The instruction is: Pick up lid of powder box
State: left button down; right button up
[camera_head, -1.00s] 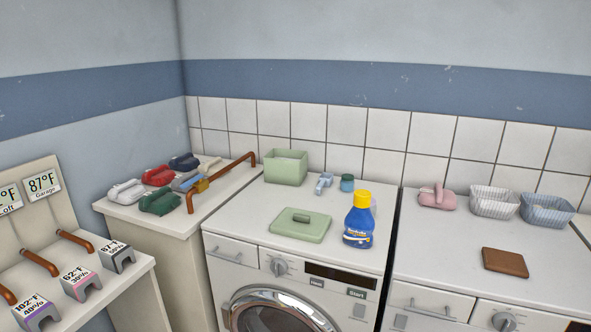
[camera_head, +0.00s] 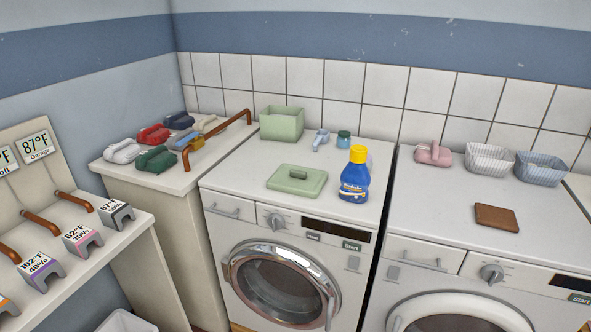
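A flat green lid (camera_head: 297,180) with a raised bar handle lies on top of the left washing machine, near its front edge. The open green box (camera_head: 282,124) stands behind it on the same machine top, against the tiled wall. The lid is apart from the box. Neither of my grippers shows in the head view.
A blue detergent bottle (camera_head: 355,176) with a yellow cap stands just right of the lid. A light blue scoop (camera_head: 321,138) and a small teal-lidded jar (camera_head: 343,140) are behind. The machine top left of the lid is clear.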

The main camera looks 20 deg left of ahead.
aim_at(299, 181)
jog(key=i+j+z, duration=0.1)
jog(key=j+z, duration=0.25)
jog(key=i+j+z, duration=0.1)
jog(key=z, duration=0.25)
jog(key=j+z, duration=0.4)
